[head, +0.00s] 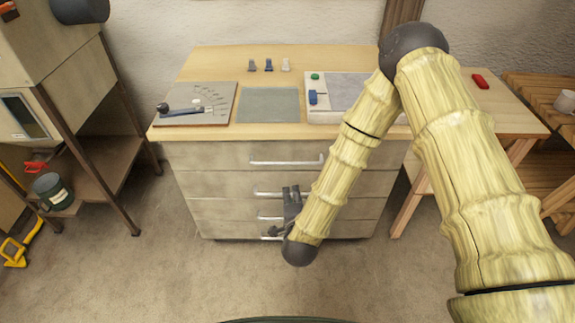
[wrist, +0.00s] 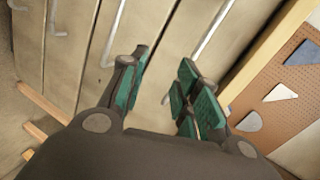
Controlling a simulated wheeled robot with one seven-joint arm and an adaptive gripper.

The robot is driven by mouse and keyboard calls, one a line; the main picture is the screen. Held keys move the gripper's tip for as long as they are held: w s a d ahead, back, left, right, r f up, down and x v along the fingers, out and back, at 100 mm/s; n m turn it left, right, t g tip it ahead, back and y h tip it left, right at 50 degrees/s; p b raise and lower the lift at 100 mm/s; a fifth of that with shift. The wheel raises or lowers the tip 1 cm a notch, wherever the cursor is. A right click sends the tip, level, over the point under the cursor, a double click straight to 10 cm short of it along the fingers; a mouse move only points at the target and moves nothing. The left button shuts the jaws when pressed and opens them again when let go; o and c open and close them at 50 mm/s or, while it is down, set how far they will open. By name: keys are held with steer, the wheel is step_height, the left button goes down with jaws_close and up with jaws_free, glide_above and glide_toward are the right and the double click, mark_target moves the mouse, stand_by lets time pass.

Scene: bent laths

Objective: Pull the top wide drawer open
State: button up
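The wooden drawer cabinet shows several wide drawers, all closed in the head view. The top drawer (head: 215,157) has a long silver bar handle (head: 287,162). In the wrist view this handle (wrist: 212,35) runs slanted, its lower end showing between the fingers. My gripper (head: 291,190) is in front of the cabinet, over the second drawer's handle (head: 265,194) in the head view. In the wrist view my gripper (wrist: 165,80) has its green-padded fingers apart, with nothing gripped. Whether the fingers reach the handle's depth I cannot tell.
The cabinet top (head: 220,65) bears a board with a lever (head: 195,105), a grey mat (head: 268,105), a tray (head: 345,88) and small clips. A shelf stand (head: 100,160) is on the left, a wooden bench (head: 540,90) on the right. Floor before the cabinet is clear.

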mark_target(288, 164)
steer(key=w+m, duration=0.1)
steer(key=w, duration=0.3)
steer(key=w+a+r+t+p, duration=0.1)
steer(key=w, duration=0.3)
steer(key=w+m, duration=0.1)
steer(key=w, duration=0.4)
steer(key=shift+a+r+m+t+h+p, duration=0.3)
steer(key=shift+r+h+p, duration=0.1)
jaws_close()
